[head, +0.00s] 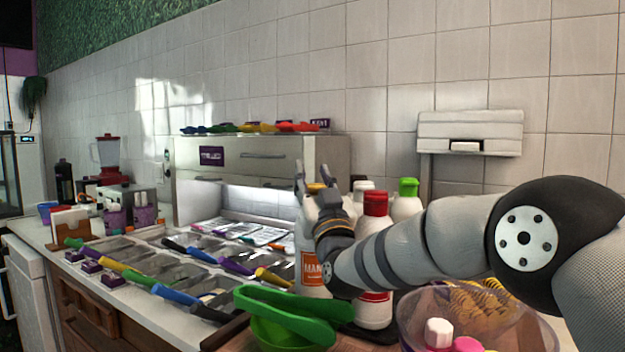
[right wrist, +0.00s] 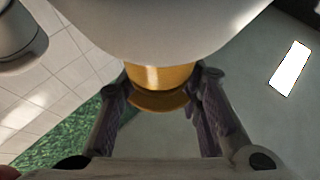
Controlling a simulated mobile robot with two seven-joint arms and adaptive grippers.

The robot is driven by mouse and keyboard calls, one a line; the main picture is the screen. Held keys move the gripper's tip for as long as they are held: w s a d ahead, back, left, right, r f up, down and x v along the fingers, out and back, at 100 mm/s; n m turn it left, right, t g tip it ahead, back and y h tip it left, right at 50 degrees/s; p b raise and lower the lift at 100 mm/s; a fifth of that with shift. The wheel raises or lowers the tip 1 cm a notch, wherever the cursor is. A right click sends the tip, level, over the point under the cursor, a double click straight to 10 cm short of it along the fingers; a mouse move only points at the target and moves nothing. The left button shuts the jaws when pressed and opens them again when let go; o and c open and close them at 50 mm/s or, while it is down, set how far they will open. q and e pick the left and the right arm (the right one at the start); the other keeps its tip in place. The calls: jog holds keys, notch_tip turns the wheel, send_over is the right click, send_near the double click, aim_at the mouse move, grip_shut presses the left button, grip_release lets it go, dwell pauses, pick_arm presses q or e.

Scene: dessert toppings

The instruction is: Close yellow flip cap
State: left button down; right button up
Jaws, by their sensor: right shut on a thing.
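The yellow flip cap (head: 316,187) sits on top of a white bottle (head: 311,269) with an orange label, mostly hidden behind my right gripper (head: 314,180). In the right wrist view the yellow cap (right wrist: 163,80) shows between the two fingers of my right gripper (right wrist: 163,95), under the white rounded bottle shoulder. The fingers are shut on the cap from both sides. Whether its lid is open or closed cannot be told clearly. My left gripper is not in view.
A red-capped bottle (head: 375,265) and a green-capped bottle (head: 407,200) stand close by on the right. Topping trays with colored handles (head: 150,260) fill the counter on the left.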

jog(key=o, duration=1.2)
jog(key=shift+f, duration=0.1)
notch_tip(320, 180, up, 10)
jog(key=shift+r, duration=0.1)
